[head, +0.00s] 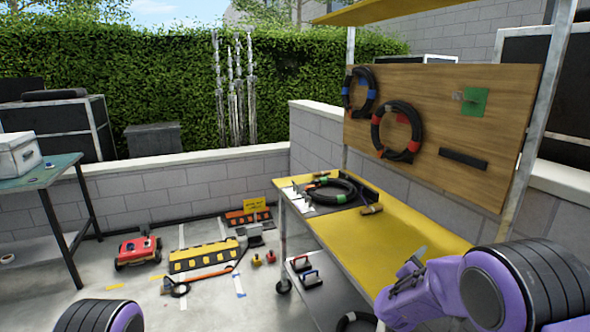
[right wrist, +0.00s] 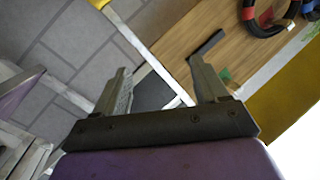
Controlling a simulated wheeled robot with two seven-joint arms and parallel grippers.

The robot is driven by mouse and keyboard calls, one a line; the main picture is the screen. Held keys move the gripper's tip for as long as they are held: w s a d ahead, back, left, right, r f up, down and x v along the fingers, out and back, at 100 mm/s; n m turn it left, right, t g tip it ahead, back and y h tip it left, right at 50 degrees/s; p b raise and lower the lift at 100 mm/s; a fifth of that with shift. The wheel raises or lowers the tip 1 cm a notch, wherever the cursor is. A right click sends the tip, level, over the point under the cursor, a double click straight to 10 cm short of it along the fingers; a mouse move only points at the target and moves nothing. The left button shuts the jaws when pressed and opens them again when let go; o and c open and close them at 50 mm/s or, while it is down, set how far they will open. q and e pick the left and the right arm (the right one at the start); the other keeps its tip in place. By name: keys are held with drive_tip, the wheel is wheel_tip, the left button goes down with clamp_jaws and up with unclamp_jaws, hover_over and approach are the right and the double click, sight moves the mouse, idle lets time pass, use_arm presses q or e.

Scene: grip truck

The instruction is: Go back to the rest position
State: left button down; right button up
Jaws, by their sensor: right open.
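My right gripper (head: 405,278) is over the near right part of the yellow-topped workbench (head: 385,225), at the lower right of the head view. In the right wrist view its two fingers (right wrist: 160,82) stand wide apart with nothing between them. Behind them show the wooden board (right wrist: 185,45), grey block wall and part of a coiled cable (right wrist: 268,15). My left arm shows only as a purple and black link at the bottom left of the head view; its gripper is out of the picture.
Coiled cables (head: 398,130) hang on the wooden board (head: 440,95); another coil (head: 332,190) lies on the bench. A green table (head: 45,175) with a white box (head: 18,155) stands left. A red wheeled device (head: 138,250) and yellow ramp (head: 203,256) are on the floor.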

drive_tip(key=s+a+f+n+g+y, duration=0.1)
drive_tip(key=s+f+n+y, duration=0.2)
drive_tip(key=s+f, duration=0.6)
drive_tip(key=s+a+f+n+g+y, duration=0.1)
drive_tip(key=s+f+n+y, duration=0.15)
drive_tip(key=s+f, duration=0.6)
drive_tip(key=s+a+f+g+y, duration=0.1)
drive_tip(key=s+f, duration=0.3)
drive_tip(key=s, duration=0.5)
drive_tip(key=s+a+f+n+g+y, duration=0.1)
drive_tip(key=s+f+g, duration=0.2)
drive_tip(key=s+f, duration=0.2)
drive_tip(key=s+a+f+n+g+y, duration=0.1)
drive_tip(key=s+f+g+y, duration=0.1)
drive_tip(key=s, duration=1)
wheel_tip(320, 180, down, 3)
drive_tip(key=shift+s+r+g, duration=0.15)
drive_tip(key=shift+s+g, duration=0.15)
drive_tip(key=shift+g, duration=0.2)
